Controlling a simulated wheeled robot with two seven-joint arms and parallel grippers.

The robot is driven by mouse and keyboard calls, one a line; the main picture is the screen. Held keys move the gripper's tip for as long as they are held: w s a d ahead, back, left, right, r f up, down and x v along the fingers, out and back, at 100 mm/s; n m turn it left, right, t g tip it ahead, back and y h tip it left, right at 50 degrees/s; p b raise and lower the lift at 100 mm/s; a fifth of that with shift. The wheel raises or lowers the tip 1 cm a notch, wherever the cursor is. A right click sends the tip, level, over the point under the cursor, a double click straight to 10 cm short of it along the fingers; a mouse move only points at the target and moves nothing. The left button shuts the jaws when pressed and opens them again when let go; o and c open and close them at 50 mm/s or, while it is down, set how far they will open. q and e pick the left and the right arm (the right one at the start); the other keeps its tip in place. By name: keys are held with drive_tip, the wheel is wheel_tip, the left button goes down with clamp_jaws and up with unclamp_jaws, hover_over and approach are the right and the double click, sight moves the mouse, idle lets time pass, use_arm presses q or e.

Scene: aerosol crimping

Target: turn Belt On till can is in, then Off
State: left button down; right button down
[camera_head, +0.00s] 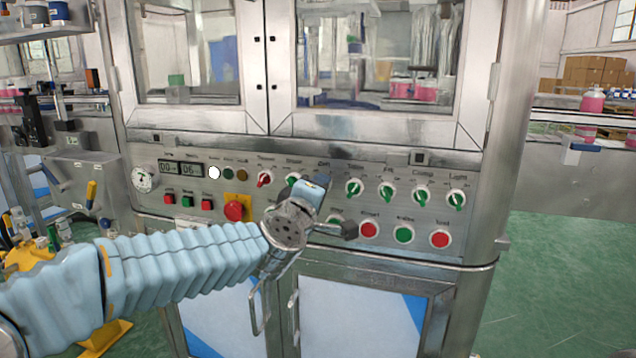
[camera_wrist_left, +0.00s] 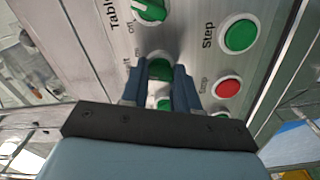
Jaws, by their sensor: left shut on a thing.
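My left gripper (camera_wrist_left: 162,78) is shut on a green knob (camera_wrist_left: 160,67) on the steel control panel, one blue finger on each side of it. The knob's label is mostly covered, so I cannot read it or tell its setting. In the head view my left gripper (camera_head: 318,190) is in front of the panel (camera_head: 300,245) and hides this knob. A neighbouring green knob (camera_wrist_left: 150,10) is labelled Table. Pink-filled containers (camera_head: 402,88) stand behind the machine's right window. My right gripper is not in view.
A green Step button (camera_wrist_left: 239,36) and a red button (camera_wrist_left: 228,87) lie close beside the fingers. A red emergency button (camera_head: 234,211) is left of the arm. More green knobs (camera_head: 388,192) run to the right. Door handles (camera_head: 294,318) stick out below.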

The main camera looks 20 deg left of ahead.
use_arm(q)
drive_tip(key=shift+m+p, duration=0.55)
drive_tip(key=shift+m, duration=0.65)
drive_tip(key=shift+f, duration=0.1)
drive_tip(key=c, duration=0.8)
unclamp_jaws()
drive_tip(key=shift+c, duration=0.2)
drive_tip(key=s, duration=1.3)
drive_tip(key=shift+s+a+p, duration=0.2)
drive_tip(key=shift+s+p, duration=0.1)
drive_tip(key=shift+s, duration=0.1)
